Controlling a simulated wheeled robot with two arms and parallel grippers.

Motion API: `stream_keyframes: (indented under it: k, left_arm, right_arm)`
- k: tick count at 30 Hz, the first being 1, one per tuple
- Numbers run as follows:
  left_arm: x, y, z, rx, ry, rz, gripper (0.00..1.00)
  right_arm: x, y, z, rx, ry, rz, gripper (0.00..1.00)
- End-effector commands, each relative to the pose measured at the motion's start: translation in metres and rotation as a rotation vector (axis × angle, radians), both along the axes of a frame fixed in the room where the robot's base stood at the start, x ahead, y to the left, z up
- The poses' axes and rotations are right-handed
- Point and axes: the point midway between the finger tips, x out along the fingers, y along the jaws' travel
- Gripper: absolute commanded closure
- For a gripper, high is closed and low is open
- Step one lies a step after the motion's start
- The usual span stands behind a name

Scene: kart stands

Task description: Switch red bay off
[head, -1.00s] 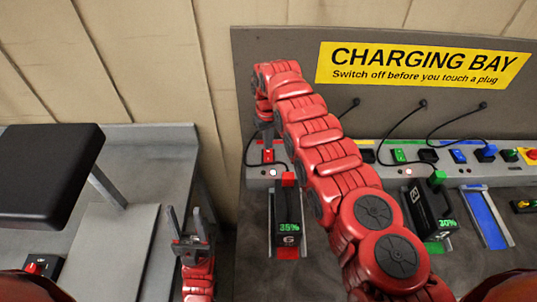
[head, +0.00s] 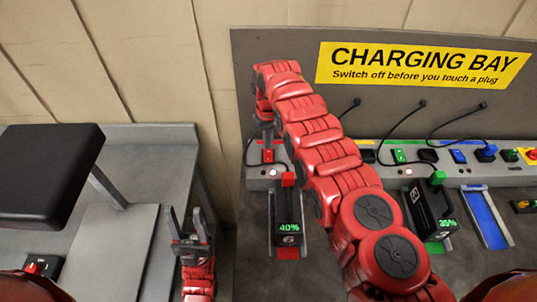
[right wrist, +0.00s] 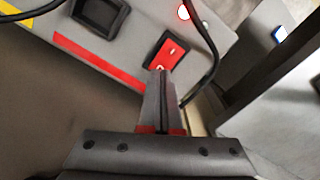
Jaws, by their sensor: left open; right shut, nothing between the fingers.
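The red bay's rocker switch (head: 268,156) sits on the grey charging rail at the left, and it also shows in the right wrist view (right wrist: 169,54). A lit lamp (head: 273,171) is just below it. My right gripper (head: 267,142) is shut and empty, pointing down at the switch. In the right wrist view its fingertips (right wrist: 160,73) are at the switch's near end; I cannot tell if they touch. The red bay's battery (head: 288,220) stands in its cradle, red plug (head: 288,180) on top, display reading 40%. My left gripper (head: 189,225) is open and empty by the left bench.
Black cables loop from the back panel (head: 290,75) to the rail; one passes beside the red switch. Green (head: 399,156) and blue (head: 459,156) switches sit further right. A second battery (head: 430,215) reads 35%. A black seat (head: 45,170) stands at the left.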

Motion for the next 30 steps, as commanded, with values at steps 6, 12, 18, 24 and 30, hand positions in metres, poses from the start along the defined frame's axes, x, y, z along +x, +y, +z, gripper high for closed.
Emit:
stream_keyframes:
  k: [6,12,18,24,30]
  left_arm:
    - [0.0,0.0,0.0,0.0,0.0,0.0,0.5]
    - [0.0,0.0,-0.002,0.0,0.0,0.0,0.5]
    - [0.0,0.0,-0.005,0.0,0.0,0.0,0.5]
    - [0.0,0.0,-0.008,0.0,0.0,0.0,0.5]
    - [0.0,0.0,-0.011,0.0,0.0,0.0,0.5]
  right_arm:
    - [0.0,0.0,0.0,0.0,0.0,0.0,1.0]
    - [0.0,0.0,-0.002,0.0,0.0,0.0,1.0]
    - [0.0,0.0,-0.005,0.0,0.0,0.0,1.0]
    - [0.0,0.0,-0.008,0.0,0.0,0.0,1.0]
    - [0.0,0.0,-0.011,0.0,0.0,0.0,1.0]
